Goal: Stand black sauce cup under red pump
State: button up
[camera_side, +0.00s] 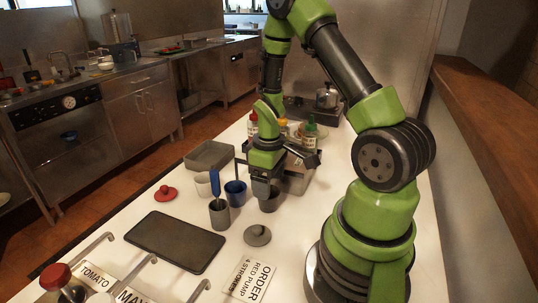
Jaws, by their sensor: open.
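A dark grey or black cup (269,203) stands upright on the white counter, directly below my gripper (266,187). My gripper points down with its fingers at the cup's rim. It is open; whether the fingers touch the cup cannot be told at this size. The red pump (56,276) is in the bottom left corner, with a red knob on top, beside a card reading TOMATO (95,276). Its lower part is cut off by the frame edge. Metal spouts (97,241) reach out over the counter near it.
A blue cup (236,194), a white cup (203,186) and a grey cup (219,214) holding a blue-handled tool stand left of my gripper. A black tray (175,242), a grey lid (257,235), a red lid (165,193) and an order card (252,281) lie on the counter.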

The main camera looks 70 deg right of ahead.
jog(key=a+r+m+t, duration=0.15)
jog(key=a+r, duration=0.25)
jog(key=r, duration=0.5)
jog(key=a+r+t, duration=0.2)
jog(key=a+r, duration=0.2)
jog(key=r, duration=0.6)
jog(key=s+a+r+m+t+y, duration=0.1)
jog(key=s+a+r+m+t, duration=0.1)
jog(key=s+a+r, duration=0.4)
jog(key=shift+s+a+t+y, duration=0.4)
jog(key=shift+s+a+t, duration=0.2)
jog(key=shift+a+t, duration=0.15)
jog(key=shift+o, duration=0.5)
jog(key=shift+s+a+m, duration=0.15)
jog(key=shift+s+m, duration=0.1)
